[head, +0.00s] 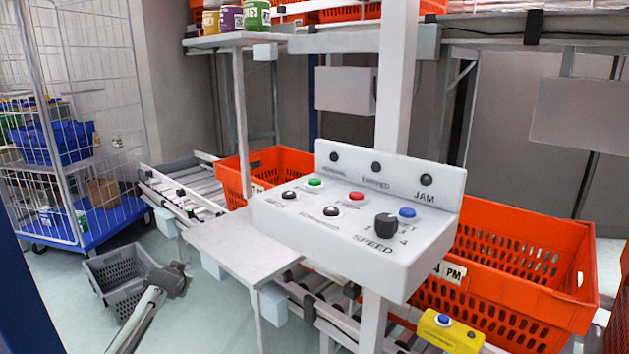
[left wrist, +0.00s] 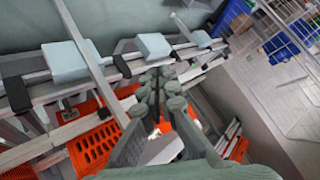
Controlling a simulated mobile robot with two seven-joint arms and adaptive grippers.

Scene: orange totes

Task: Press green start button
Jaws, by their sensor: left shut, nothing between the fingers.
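The green button (head: 315,182) is on the sloped top of a white control box (head: 290,212), at the left of its back row of buttons. A red button (head: 356,196) and a blue button (head: 407,212) lie to its right. My left gripper (head: 178,272) is low at the left of the head view, well apart from the box and below its level. In the left wrist view its fingers (left wrist: 158,82) are together with nothing between them. The control box cannot be made out in the left wrist view. My right gripper is not in view.
A small grey shelf (head: 235,245) juts out between my left gripper and the control box. A grey basket (head: 122,280) stands on the floor near the gripper. Orange totes (head: 520,268) and a roller conveyor lie behind and below the box. A yellow button box (head: 450,333) is at lower right.

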